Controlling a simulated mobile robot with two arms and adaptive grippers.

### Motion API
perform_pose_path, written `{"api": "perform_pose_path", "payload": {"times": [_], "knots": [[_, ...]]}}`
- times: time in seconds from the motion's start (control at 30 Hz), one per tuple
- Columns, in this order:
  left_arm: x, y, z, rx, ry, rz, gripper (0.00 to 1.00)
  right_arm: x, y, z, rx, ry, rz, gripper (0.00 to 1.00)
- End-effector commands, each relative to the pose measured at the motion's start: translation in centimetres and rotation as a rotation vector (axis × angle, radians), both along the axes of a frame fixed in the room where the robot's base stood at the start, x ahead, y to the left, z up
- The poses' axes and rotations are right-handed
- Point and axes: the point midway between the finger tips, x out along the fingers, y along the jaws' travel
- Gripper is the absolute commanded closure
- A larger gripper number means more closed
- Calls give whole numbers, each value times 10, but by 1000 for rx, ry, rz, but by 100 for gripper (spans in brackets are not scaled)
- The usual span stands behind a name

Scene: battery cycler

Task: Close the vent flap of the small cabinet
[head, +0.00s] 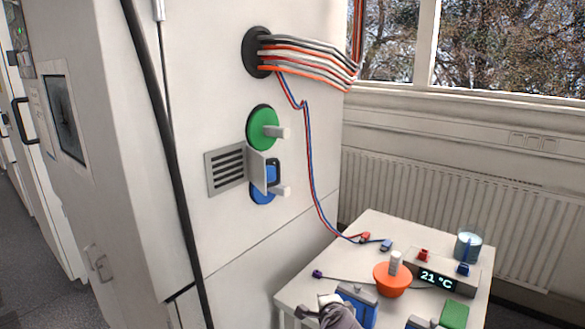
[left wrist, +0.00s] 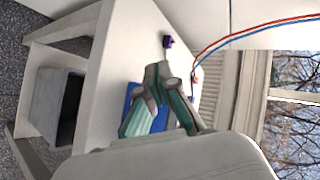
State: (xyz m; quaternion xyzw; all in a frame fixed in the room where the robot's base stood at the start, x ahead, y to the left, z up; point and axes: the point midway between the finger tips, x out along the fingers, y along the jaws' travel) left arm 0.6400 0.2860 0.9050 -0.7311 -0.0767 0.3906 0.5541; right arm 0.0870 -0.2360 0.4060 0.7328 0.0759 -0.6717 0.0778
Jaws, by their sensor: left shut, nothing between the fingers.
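The pale cabinet (head: 240,235) stands in the middle of the head view, with a slatted vent (head: 225,168) in its side. The vent flap (head: 257,171), a small light plate, stands out from the wall at the vent's right edge, so the vent's slats are uncovered. The flap partly covers a blue round knob (head: 264,192). My left gripper (head: 319,306) is low at the bottom of the head view, over the table's near edge and well below the flap. It also shows in the left wrist view (left wrist: 163,88), shut and empty. The right gripper is not seen.
A green round knob (head: 263,130) sticks out just above the flap. Red and blue wires (head: 309,160) hang to its right. The white table (head: 349,241) holds an orange bowl (head: 391,281), a display box (head: 440,277) and a glass (head: 467,246). Space before the vent looks clear.

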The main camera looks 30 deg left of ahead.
Motion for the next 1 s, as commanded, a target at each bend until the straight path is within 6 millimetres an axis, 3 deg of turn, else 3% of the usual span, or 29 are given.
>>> {"api": "perform_pose_path", "payload": {"times": [0.03, 0.1, 0.2, 0.33, 0.4, 0.5, 1.0], "knots": [[13, 6, 65, 67, -69, 25, 100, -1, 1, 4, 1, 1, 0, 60], [20, 14, 137, 162, -137, 69, 100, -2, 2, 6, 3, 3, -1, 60], [23, 24, 220, 279, -213, 136, 100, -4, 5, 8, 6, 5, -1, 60], [22, 31, 286, 387, -264, 200, 100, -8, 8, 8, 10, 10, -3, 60], [21, 34, 304, 416, -277, 221, 100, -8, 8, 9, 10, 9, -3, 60], [23, 39, 315, 435, -283, 233, 100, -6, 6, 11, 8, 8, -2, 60], [75, 108, 317, 435, -281, 231, 100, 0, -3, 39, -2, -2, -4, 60]]}}
